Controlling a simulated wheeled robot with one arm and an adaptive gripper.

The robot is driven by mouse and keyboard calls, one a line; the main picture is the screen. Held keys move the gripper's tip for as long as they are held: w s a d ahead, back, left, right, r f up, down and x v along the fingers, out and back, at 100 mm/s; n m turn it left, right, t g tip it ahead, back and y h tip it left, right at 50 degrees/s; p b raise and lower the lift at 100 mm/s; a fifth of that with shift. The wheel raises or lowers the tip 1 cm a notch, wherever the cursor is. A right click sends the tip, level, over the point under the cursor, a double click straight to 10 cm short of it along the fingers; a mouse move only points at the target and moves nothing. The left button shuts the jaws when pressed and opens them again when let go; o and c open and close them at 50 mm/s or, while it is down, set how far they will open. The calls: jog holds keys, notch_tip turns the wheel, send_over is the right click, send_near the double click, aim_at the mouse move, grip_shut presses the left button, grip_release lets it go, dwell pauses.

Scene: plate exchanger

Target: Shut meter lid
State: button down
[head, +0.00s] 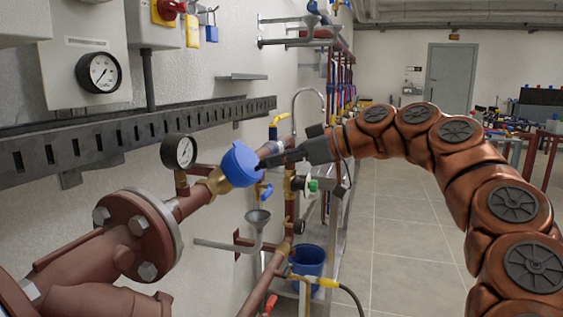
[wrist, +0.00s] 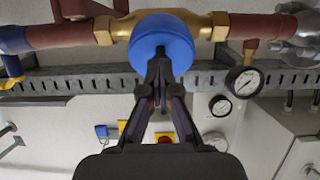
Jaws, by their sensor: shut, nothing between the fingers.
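The blue meter (head: 239,165) sits on a brass fitting in the brown pipe, to the right of a pressure gauge. In the wrist view its round blue face (wrist: 162,35) is at the top middle. I cannot tell a separate lid from the body, nor whether the lid is fully down. My gripper (head: 264,163) is shut and empty, with its fingertips at the right side of the meter. In the wrist view the closed fingertips (wrist: 161,66) overlap the lower edge of the blue face; whether they touch it is unclear.
A pressure gauge (head: 179,152) stands close left of the meter. A large flanged pipe (head: 135,240) fills the lower left. A grey funnel (head: 258,217) and a blue bucket (head: 307,262) are below. A slotted rail (head: 120,138) runs along the wall. The tiled floor at right is clear.

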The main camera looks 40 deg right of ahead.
jog(key=s+d, duration=0.6)
jog(key=s, duration=0.5)
jog(key=shift+s+d+r+p, duration=0.15)
jog(key=shift+d+r+p, duration=0.2)
jog(key=shift+p, duration=0.1)
